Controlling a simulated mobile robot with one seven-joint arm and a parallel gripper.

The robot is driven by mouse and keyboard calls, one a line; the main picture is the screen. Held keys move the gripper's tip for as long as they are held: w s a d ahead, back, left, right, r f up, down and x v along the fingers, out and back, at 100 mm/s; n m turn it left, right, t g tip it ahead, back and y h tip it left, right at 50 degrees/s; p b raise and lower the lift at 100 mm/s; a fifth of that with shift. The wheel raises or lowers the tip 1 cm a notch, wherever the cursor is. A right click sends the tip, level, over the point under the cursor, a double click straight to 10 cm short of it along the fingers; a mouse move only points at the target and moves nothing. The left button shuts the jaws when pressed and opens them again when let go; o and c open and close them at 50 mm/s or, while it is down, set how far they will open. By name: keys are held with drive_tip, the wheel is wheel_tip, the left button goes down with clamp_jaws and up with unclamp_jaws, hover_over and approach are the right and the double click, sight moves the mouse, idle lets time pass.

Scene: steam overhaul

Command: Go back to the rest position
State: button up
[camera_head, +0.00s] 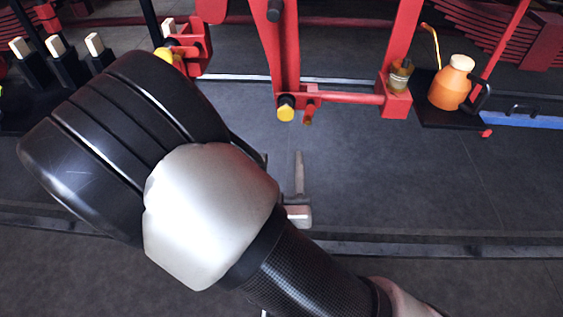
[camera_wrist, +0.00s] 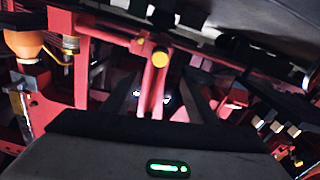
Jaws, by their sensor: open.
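My gripper (camera_wrist: 161,92) shows in the wrist view as two dark fingers standing apart, above a dark body with a lit green light. I see nothing held between them. Red frame bars and a yellow-ended pin (camera_wrist: 159,58) are in view beyond the fingers; I cannot tell the distance. In the head view my black and white arm reaches up from the bottom across the left half, and it hides the gripper.
A red frame (camera_head: 285,55) with a yellow-ended pin (camera_head: 286,108) stands ahead. An orange oil can (camera_head: 449,88) sits on a dark shelf (camera_head: 446,122) at right. A hammer (camera_head: 299,180) lies beside my arm in the picture. White-topped levers (camera_head: 56,46) stand at left. Grey floor shows at right.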

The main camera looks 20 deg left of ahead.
drive_tip(key=w+d+m+g+h, duration=0.1)
drive_tip(key=w+d+m+g, duration=0.2)
drive_tip(key=w+m+g, duration=0.3)
drive_tip(key=d+r+n+g+y, duration=0.1)
drive_tip(key=d+r+g, duration=0.2)
drive_tip(key=d+r, duration=0.45)
drive_tip(key=s+d+r+g+h, duration=0.1)
drive_tip(key=s+d+r+h, duration=0.1)
drive_tip(key=s+d+r, duration=0.45)
drive_tip(key=s+d+r+g+h, duration=0.2)
drive_tip(key=s+d+r, duration=0.1)
drive_tip(key=s+d, duration=0.65)
wheel_tip(320, 180, up, 21)
drive_tip(key=w+d+p, duration=0.1)
drive_tip(key=p, duration=2)
drive_tip(key=shift+d, duration=0.25)
